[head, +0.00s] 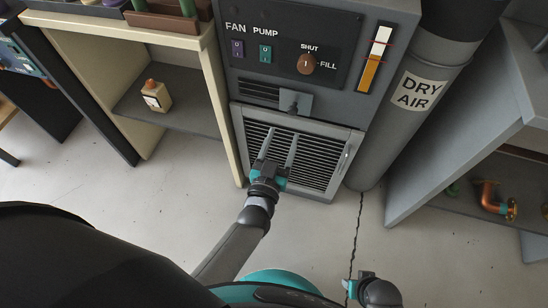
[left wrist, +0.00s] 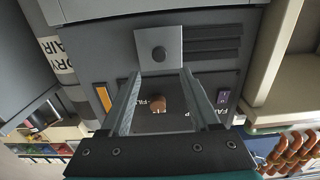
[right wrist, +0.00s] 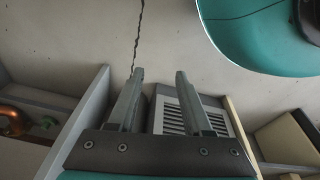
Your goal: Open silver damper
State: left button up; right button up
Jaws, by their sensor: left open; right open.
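The silver damper (head: 295,102) is a small grey plate with a dark round knob. It sits at the right end of a row of dark slots on the cabinet front, covering part of that row. In the left wrist view the damper (left wrist: 172,40) appears upside down, just past the fingertips, with slots beside it. My left gripper (head: 281,140) is open and empty, in front of the lower grille and below the knob in the head view. My right gripper (right wrist: 160,74) is open and empty, low over the floor; only part of it shows at the bottom of the head view.
Above the damper is a panel with FAN and PUMP switches and a brown SHUT/FILL knob (head: 306,64). A louvred grille (head: 327,155) lies below. A DRY AIR pipe (head: 416,90) stands at right. The floor ahead is clear.

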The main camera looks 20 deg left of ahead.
pick_arm(q)
jog(key=s+p, duration=0.1)
jog(key=s, duration=0.5)
jog(key=shift+s, duration=0.3)
pick_arm(e)
jog(key=s+d+f, duration=0.1)
jog(key=s+f, duration=0.1)
jog(key=shift+s+d+f, duration=0.1)
jog(key=shift+d+f, duration=0.2)
jog(key=shift+d, duration=0.1)
